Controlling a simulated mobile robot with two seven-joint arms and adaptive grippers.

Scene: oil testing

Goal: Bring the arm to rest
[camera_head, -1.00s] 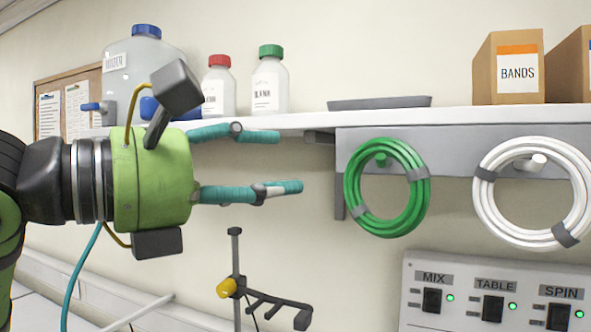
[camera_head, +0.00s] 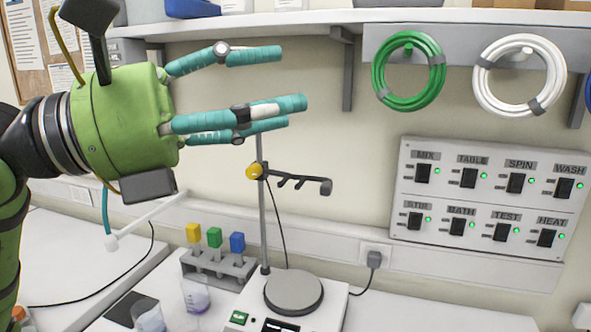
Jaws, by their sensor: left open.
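My left gripper (camera_head: 284,77) comes in from the left at the upper left of the head view. Its green palm and teal fingers point to the right. The fingers are spread apart with nothing between them. They are in front of the wall, below the shelf's front edge and above the stand's clamp. My right gripper is not in the view.
A stand with a clamp (camera_head: 300,181) rises behind a hotplate (camera_head: 293,292). A rack (camera_head: 218,268) with coloured-top pieces and beakers (camera_head: 196,294) stand left of it. A switch panel (camera_head: 488,200), green coil (camera_head: 409,72) and white coil (camera_head: 519,75) are at right. A shelf (camera_head: 290,22) runs above.

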